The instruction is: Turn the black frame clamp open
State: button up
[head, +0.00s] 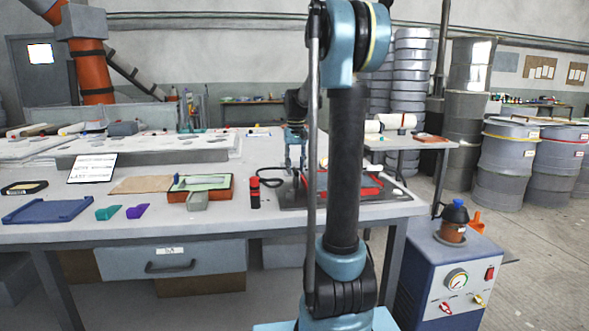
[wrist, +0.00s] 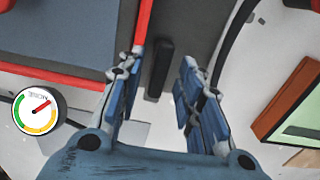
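The black frame clamp (wrist: 160,68) shows in the wrist view as a short dark bar beside the red frame (wrist: 142,22), on a dark grey plate. My gripper (wrist: 155,85) is open, its two blue fingers apart. In the picture the clamp lies between and just beyond the fingertips; I cannot tell whether either finger touches it. In the head view my gripper (head: 295,165) points down at the left side of the red frame (head: 368,190), and my arm covers much of the frame. I cannot make out the clamp in that view.
A round gauge (wrist: 38,112) lies left of my gripper in the wrist view. A black hose (wrist: 232,42) curves to its right, near a brown-rimmed tray (wrist: 270,118). In the head view a red-and-black bottle (head: 255,192) stands left of the plate. A pump cabinet (head: 440,275) stands right of the table.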

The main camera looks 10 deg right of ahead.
aim_at(295, 169)
notch_tip(295, 169, up, 12)
dwell(0.7)
